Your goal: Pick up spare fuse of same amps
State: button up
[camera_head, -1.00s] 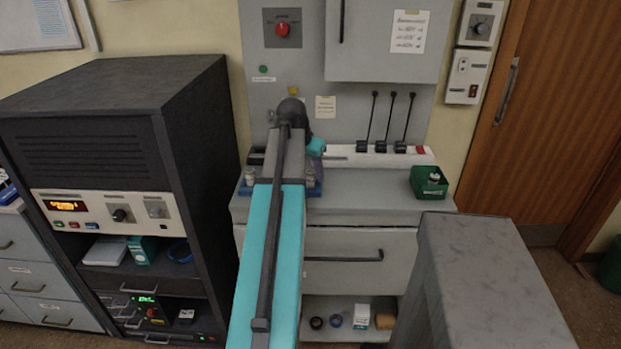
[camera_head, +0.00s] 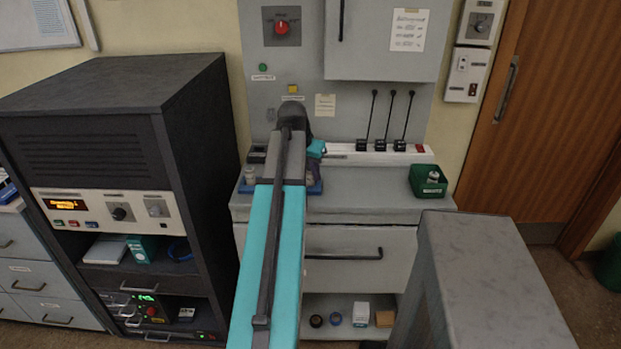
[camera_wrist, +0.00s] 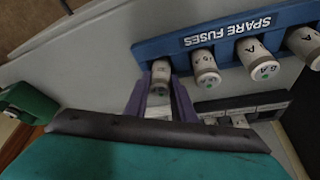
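The blue spare-fuse rack (camera_wrist: 222,35) holds several white fuses, some with a green dot; one fuse (camera_wrist: 263,60) seems marked 6 A. My gripper (camera_wrist: 160,88) has its purple fingers on either side of the leftmost fuse (camera_wrist: 160,70) in the wrist view, which sits at the rack's end. I cannot tell whether the fingers touch it, and its rating is not readable. In the head view the rack (camera_head: 262,189) lies on the grey bench, mostly behind my arm, with a fuse (camera_head: 250,174) showing at its left.
A green box (camera_head: 429,181) with a silvery item stands at the bench's right; it also shows in the wrist view (camera_wrist: 25,103). A white strip (camera_head: 350,157) with dark levers runs along the back. A grey block (camera_head: 490,260) stands front right, a black cabinet (camera_head: 100,100) left.

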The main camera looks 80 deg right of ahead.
grip_shut()
jog(key=shift+r, duration=0.15)
jog(key=shift+r+b, duration=0.4)
jog(key=shift+r, duration=1.1)
jog(key=shift+w+a+r, duration=0.1)
jog(key=shift+a, duration=0.15)
jog(key=w+a+b, duration=0.1)
jog(key=w+a, duration=0.1)
jog(key=a, duration=0.5)
jog(key=w+a+r+b, duration=0.1)
jog(key=w+a, duration=0.1)
jog(key=a, duration=0.5)
jog(key=shift+w+a+r, duration=0.3)
jog(key=shift+w+a, duration=0.05)
jog(key=shift+w, duration=0.05)
